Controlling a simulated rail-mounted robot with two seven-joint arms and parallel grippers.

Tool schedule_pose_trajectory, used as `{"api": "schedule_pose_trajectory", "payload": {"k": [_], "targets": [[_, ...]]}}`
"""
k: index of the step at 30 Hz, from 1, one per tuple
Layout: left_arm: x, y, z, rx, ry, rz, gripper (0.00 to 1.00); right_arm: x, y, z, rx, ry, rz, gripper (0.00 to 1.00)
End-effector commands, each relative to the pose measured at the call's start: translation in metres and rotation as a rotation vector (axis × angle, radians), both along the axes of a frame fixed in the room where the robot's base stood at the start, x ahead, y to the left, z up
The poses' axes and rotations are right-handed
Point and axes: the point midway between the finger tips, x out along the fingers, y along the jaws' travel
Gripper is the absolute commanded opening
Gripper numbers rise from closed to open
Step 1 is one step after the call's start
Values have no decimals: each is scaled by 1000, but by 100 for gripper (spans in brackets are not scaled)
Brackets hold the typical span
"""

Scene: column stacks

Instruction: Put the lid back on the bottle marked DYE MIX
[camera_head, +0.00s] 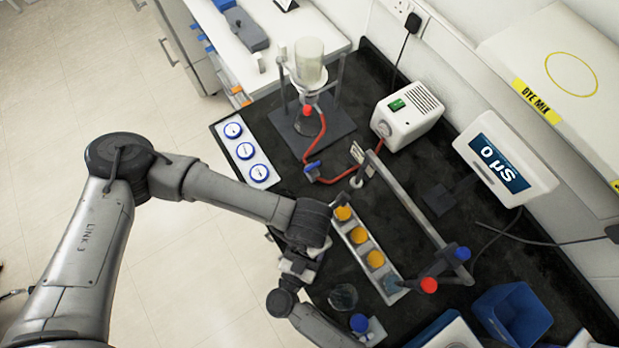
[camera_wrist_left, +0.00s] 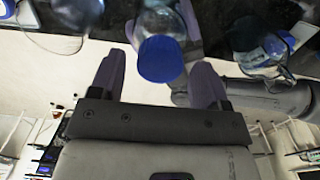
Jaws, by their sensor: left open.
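In the left wrist view a blue lid (camera_wrist_left: 161,60) sits between the fingers of my open left gripper (camera_wrist_left: 158,64), with clear room on both sides. A clear bottle (camera_wrist_left: 160,20) shows directly behind the lid; I cannot tell whether the lid is seated on it, and no marking is readable. In the head view this spot is hidden under my left wrist, near the bench's front edge. A yellow DYE MIX label (camera_head: 537,101) is on a white box top with a yellow ring. My right arm's link shows low in the head view; its jaws are not clear.
A beaker (camera_head: 342,297) stands close by, also in the left wrist view (camera_wrist_left: 262,50). A rack (camera_head: 352,247) with orange-topped vials is right of my wrist. A blue-capped item (camera_head: 359,322) stands in front.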

Motion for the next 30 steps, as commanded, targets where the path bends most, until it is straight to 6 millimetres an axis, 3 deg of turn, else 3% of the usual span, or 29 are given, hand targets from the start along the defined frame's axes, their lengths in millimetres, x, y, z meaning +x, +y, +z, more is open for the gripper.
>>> {"api": "schedule_pose_trajectory", "payload": {"k": [6, 17, 30], "targets": [[0, 0, -13, 1, -1, -1, 70, 0, 0, 0, -1, 1, 0, 6], [0, 0, -15, 1, -1, -1, 69, 0, 0, 0, 0, 1, 0, 6], [0, 0, -15, 1, -1, -1, 27, 0, 0, 0, 0, 1, 0, 6]]}}
